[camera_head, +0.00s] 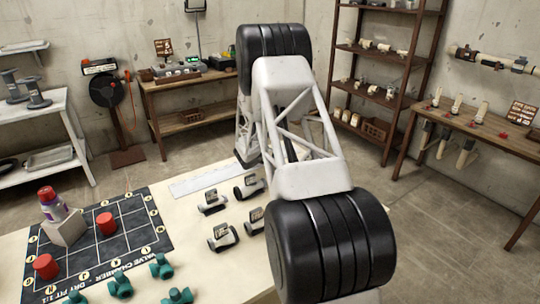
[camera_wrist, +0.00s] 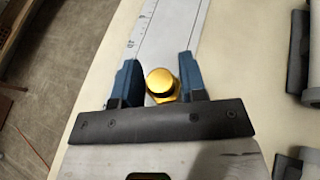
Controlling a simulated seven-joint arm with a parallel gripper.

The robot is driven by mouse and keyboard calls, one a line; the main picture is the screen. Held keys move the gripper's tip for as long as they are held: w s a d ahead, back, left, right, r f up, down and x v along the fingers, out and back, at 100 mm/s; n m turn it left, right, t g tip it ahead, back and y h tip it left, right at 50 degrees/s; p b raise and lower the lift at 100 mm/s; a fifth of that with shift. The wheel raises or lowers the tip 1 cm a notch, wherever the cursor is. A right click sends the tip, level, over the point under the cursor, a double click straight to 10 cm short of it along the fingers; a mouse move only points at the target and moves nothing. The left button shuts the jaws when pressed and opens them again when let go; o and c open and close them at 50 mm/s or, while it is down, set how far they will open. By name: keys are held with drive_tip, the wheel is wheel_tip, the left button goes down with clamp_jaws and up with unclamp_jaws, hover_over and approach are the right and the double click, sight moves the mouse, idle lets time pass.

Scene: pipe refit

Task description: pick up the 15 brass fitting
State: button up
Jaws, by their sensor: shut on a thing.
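A round, yellow brass fitting (camera_wrist: 161,82) sits between the two blue fingers of my gripper (camera_wrist: 161,74) in the wrist view. The fingers are closed on it from left and right. No number is readable on the fitting. Behind it lies a pale ruler strip (camera_wrist: 170,32) on the cream table; I cannot tell whether the fitting touches it. In the head view the ruler (camera_head: 200,185) shows left of my arm, while my arm hides the fitting and most of my gripper.
Several grey pipe pieces with black ends (camera_head: 222,237) stand near my arm on the table (camera_head: 205,268). A dark grid mat (camera_head: 128,222) with red caps (camera_head: 106,224) lies left. Green fittings (camera_head: 120,287) stand at the front. The table edge is left of my gripper in the wrist view.

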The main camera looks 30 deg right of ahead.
drive_tip(key=shift+r, duration=0.15)
drive_tip(key=shift+r, duration=4.85)
